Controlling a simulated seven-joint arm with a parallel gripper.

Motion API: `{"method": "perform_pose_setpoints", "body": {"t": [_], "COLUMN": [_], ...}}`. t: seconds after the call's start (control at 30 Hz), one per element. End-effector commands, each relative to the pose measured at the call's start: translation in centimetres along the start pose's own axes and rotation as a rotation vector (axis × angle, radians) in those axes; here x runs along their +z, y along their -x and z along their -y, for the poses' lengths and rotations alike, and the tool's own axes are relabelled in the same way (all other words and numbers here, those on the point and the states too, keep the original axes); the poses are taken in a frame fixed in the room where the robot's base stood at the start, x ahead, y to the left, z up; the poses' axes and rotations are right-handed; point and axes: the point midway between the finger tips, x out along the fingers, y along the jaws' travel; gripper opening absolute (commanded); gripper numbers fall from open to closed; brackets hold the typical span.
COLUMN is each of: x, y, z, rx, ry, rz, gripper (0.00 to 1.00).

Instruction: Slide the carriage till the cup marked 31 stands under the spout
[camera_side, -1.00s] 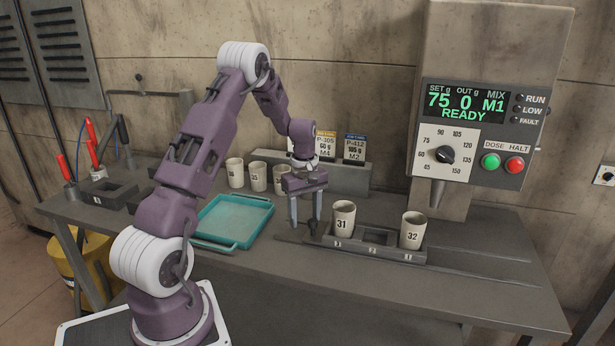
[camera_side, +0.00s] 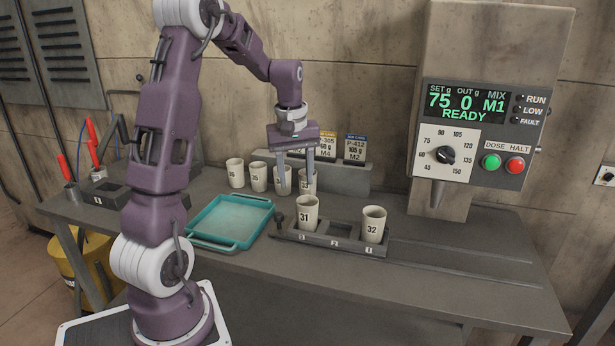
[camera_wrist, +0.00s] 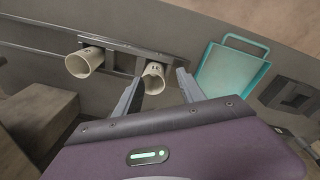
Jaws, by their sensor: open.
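The carriage (camera_side: 340,239) is a grey rack on a rail on the bench. It holds the cream cup marked 31 (camera_side: 307,214) at its left end and the cup marked 32 (camera_side: 374,225) at its right end, with an empty slot between. In the wrist view cup 31 (camera_wrist: 153,80) shows near the fingers, and cup 32 (camera_wrist: 84,63) lies to its left. The spout (camera_side: 437,193) hangs under the dosing machine, right of both cups; neither stands under it. A dark knob (camera_side: 281,218) is at the carriage's left end. My gripper (camera_side: 296,190) is open and empty, above the carriage's left end.
A teal tray (camera_side: 232,218) lies left of the carriage. Several cups (camera_side: 258,177) and label cards (camera_side: 354,149) stand behind. The dosing machine (camera_side: 475,60) displays READY, with a dial and green and red buttons. The rail (camera_side: 450,262) to the right is clear.

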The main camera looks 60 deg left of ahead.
Motion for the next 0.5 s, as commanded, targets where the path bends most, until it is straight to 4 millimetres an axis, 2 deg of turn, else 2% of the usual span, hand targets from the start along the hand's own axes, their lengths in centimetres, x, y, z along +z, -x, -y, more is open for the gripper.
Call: {"method": "perform_pose_setpoints", "body": {"t": [0.2, 0.5], "x": [4.5, 11.2], "y": [3.6, 7.6], "z": [-1.3, -1.5], "rx": [0.041, 0.098], "ry": [-0.167, -0.410], "rz": [-0.039, -0.094], "gripper": [0.47, 0.47]}}
